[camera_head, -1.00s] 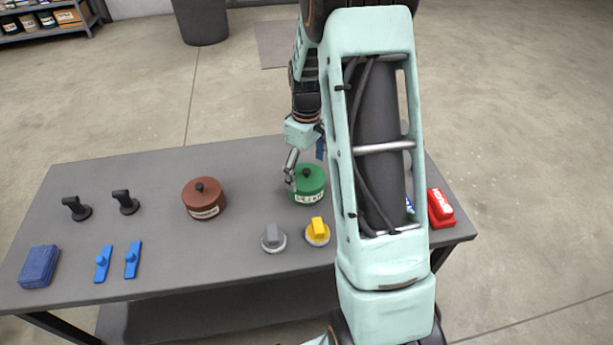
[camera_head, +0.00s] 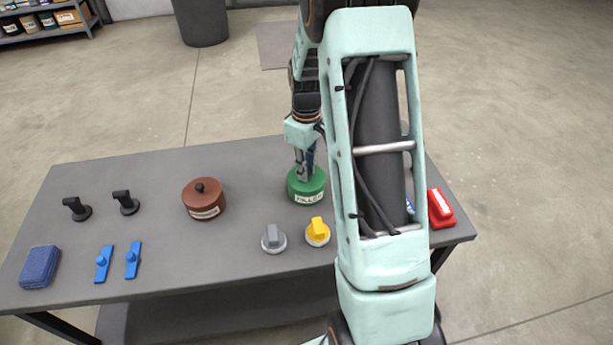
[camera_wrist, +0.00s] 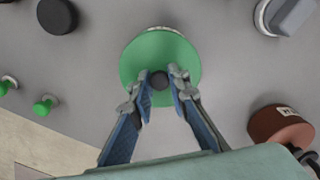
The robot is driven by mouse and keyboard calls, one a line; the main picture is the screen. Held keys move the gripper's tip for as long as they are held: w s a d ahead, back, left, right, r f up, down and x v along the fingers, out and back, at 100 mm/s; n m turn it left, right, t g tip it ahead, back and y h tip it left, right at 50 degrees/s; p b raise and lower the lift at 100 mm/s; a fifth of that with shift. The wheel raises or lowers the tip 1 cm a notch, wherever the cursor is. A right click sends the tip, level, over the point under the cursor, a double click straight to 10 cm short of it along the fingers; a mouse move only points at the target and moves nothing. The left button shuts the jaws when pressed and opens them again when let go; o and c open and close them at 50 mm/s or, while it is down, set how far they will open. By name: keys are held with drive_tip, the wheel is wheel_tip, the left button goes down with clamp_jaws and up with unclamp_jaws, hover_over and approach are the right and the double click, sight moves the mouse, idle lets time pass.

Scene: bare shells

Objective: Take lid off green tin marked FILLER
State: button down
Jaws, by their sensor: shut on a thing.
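The green tin (camera_head: 307,192) stands upright on the table, with a pale label reading FILLER on its front. Its green lid (camera_wrist: 148,60) is on it, seen from above in the wrist view, with a dark round knob (camera_wrist: 159,80) in the middle. My gripper (camera_head: 303,177) points down at the top of the tin. In the wrist view its two fingers (camera_wrist: 160,84) are shut on the knob, one on each side. In the head view the fingers hide the knob.
A brown-red tin (camera_head: 204,200) with a dark knob stands left of the green tin. A grey knob (camera_head: 273,240) and a yellow knob (camera_head: 317,233) are in front. A red object (camera_head: 440,208) lies at the right edge. Black handles (camera_head: 125,202) and blue pieces (camera_head: 132,260) are on the left.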

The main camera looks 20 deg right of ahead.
drive_tip(key=shift+s+f, duration=0.15)
drive_tip(key=shift+s, duration=0.05)
